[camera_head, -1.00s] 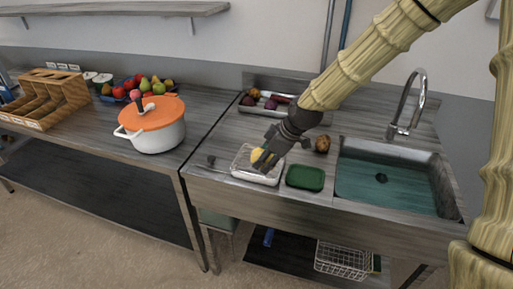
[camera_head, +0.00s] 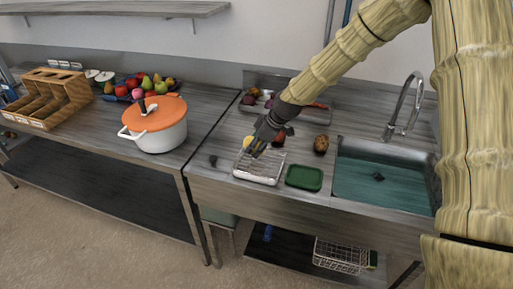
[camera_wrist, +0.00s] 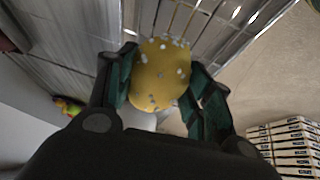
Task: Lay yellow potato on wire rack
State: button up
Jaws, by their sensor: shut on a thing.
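The yellow potato (camera_wrist: 160,76), round with pale specks, is held between the green-padded fingers of my gripper (camera_wrist: 163,85) in the wrist view. In the head view my gripper (camera_head: 252,148) is shut on the potato (camera_head: 248,141), which is partly hidden by the fingers. The wire rack (camera_head: 259,170) lies on the counter left of the green tray, and the potato is over its back edge. Some of its wires (camera_wrist: 190,18) show beyond the potato in the wrist view. Whether potato and rack touch I cannot tell.
A green tray (camera_head: 304,177) lies right of the rack, with a brown potato-like item (camera_head: 321,143) behind it and the sink (camera_head: 385,180) farther right. A metal tray (camera_head: 311,112) of vegetables stands at the back. A white pot with orange lid (camera_head: 155,125) stands left.

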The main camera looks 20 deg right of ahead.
jog(key=shift+f+p, duration=0.4)
jog(key=shift+f, duration=0.75)
jog(key=shift+f, duration=0.2)
jog(key=o, duration=1.1)
jog(key=shift+r, duration=0.1)
jog(key=shift+d+r, duration=0.1)
jog(key=shift+r, duration=0.1)
jog(key=shift+b+v, duration=1.65)
jog(key=shift+v, duration=4.25)
jog(key=shift+s, duration=0.1)
